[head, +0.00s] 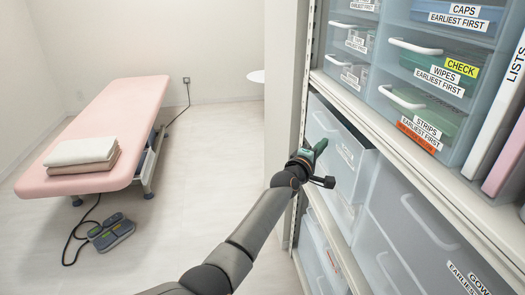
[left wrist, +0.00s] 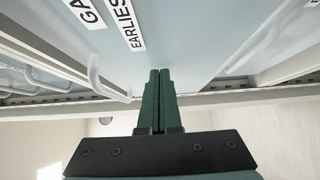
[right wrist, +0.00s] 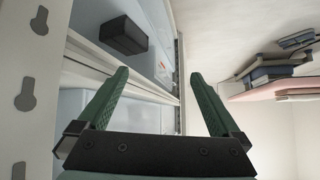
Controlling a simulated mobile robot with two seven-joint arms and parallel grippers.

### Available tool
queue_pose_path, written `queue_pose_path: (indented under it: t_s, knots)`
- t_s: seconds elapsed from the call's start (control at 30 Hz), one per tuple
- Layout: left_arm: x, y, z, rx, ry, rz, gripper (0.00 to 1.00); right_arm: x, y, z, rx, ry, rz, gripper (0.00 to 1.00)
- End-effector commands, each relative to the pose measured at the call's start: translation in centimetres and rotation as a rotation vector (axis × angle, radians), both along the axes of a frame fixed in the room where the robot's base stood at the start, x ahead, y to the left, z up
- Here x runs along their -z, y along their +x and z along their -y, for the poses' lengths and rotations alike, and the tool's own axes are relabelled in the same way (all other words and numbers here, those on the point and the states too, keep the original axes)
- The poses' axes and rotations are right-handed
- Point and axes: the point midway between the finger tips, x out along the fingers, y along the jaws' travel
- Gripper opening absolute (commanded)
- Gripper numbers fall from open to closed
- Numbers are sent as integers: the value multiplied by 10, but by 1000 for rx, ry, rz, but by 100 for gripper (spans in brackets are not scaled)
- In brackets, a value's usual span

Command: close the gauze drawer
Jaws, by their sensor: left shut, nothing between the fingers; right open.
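The gauze drawer (head: 352,178) is a translucent bluish bin on the shelf's lower left, with a white label too oblique to read in the head view. It stands out from the shelf front. The left wrist view shows a pale drawer front (left wrist: 190,45) close up, with a label starting "GA" (left wrist: 83,12) and a white handle (left wrist: 95,75). My left gripper (head: 318,150) is shut and empty, its fingertips (left wrist: 159,72) at or very near that front; contact is unclear. My right gripper (right wrist: 160,72) is open and empty, outside the head view.
Other bins (head: 412,225) stand to the right, with small labelled drawers (head: 430,75) above. A pink treatment bed (head: 105,125) with folded towels (head: 82,152) stands left, a foot pedal (head: 110,232) on the floor. Floor between is clear. The right wrist view shows a black box (right wrist: 122,36).

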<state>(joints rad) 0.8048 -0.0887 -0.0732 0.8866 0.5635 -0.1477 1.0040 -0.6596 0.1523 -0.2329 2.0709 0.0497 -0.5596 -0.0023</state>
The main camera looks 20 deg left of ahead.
Motion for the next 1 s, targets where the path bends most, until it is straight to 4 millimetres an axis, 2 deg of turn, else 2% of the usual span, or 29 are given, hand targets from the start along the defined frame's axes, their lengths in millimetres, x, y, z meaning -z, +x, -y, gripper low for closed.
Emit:
queue_pose_path:
  t_s: [0.1,0.3,1.0]
  knots:
    - [2,6,17,1,-3,-1,0,6,0,0,1,1,0,100]
    - [2,15,34,1,-1,0,0,13,-1,-1,1,2,-4,100]
    - [-3,18,44,5,-1,3,0,13,-4,0,5,3,-5,100]
